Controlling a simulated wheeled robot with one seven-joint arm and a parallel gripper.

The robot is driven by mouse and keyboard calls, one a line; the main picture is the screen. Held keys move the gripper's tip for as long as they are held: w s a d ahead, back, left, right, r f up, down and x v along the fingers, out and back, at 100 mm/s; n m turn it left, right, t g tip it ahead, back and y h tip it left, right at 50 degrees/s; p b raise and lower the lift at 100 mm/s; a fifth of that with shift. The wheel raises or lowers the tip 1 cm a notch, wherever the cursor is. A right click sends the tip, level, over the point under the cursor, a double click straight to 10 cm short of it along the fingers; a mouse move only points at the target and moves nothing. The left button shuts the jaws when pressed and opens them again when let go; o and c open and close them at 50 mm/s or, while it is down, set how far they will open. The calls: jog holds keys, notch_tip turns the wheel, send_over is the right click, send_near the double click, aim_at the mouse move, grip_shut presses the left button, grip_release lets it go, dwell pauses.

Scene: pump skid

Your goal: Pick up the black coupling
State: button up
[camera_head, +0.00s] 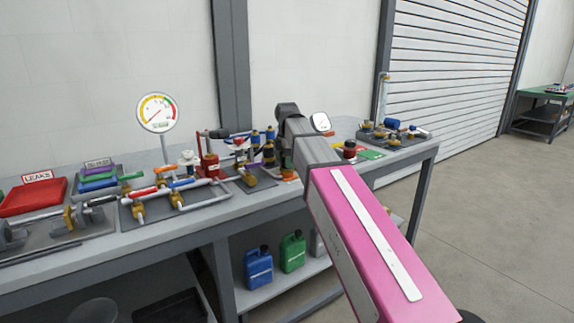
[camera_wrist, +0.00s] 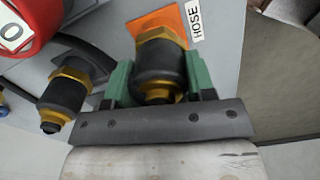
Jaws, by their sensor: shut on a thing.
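The black coupling (camera_wrist: 160,78) with brass-coloured ends is in the middle of the wrist view. My gripper (camera_wrist: 160,88) has a green fingertip on either side of it and is shut on it. The coupling is over or on an orange pad (camera_wrist: 158,20) beside a HOSE label (camera_wrist: 194,22); I cannot tell whether it touches the pad. In the head view my gripper (camera_head: 286,150) is over the bench at its back, partly behind my own wrist, and the held coupling cannot be made out there.
A second black-and-brass coupling (camera_wrist: 66,92) stands close left of my gripper, near a black hose (camera_wrist: 88,52). A red round part (camera_wrist: 28,28) is at the upper left. Pipework (camera_head: 180,192) and a gauge (camera_head: 157,112) crowd the bench (camera_head: 200,233) to the left.

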jog(key=shift+r, duration=0.6)
jog(key=r, duration=0.2)
jog(key=s+r, duration=0.1)
jog(key=shift+a+r, duration=0.2)
jog(key=shift+a, duration=0.15)
jog(key=s+a+r, duration=0.6)
jog(key=s, duration=0.2)
jog(key=shift+a, duration=0.4)
